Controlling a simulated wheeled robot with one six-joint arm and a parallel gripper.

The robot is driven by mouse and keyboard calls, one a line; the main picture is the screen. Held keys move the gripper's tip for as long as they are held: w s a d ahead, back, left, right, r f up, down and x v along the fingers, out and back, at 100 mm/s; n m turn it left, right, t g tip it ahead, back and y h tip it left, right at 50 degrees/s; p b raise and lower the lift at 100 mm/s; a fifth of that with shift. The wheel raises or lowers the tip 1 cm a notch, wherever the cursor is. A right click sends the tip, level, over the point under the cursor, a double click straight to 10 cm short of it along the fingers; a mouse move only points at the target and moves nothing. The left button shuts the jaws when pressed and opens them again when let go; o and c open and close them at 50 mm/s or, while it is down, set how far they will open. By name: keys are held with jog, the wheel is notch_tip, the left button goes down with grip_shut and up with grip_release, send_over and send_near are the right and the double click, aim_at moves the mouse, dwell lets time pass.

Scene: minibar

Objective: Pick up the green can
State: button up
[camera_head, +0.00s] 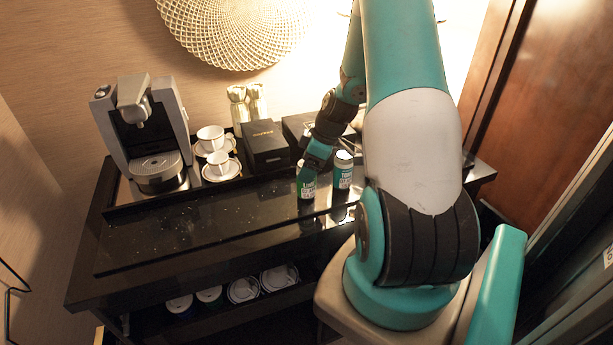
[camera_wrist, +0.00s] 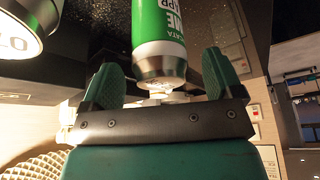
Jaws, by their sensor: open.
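The green can (camera_head: 306,192) stands upright near the front edge of the dark counter, left of a second can. In the wrist view the green can (camera_wrist: 157,20) has a silver end and white lettering. My gripper (camera_head: 312,163) is over the top of the green can, pointing down. In the wrist view my gripper (camera_wrist: 163,78) is open, with one finger on each side of the can's silver end. There are gaps between the fingers and the can. The head view partly hides the can's top behind my gripper.
The second can (camera_head: 343,170), teal with a pale top, stands close on the right; it also shows in the wrist view (camera_wrist: 18,28). A black box (camera_head: 265,146), cups on saucers (camera_head: 222,168) and a coffee machine (camera_head: 148,125) stand to the left. The front left counter (camera_head: 190,228) is clear.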

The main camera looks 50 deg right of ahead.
jog(key=shift+x, duration=1.15)
jog(key=c, duration=1.1)
jog(key=shift+c, duration=0.2)
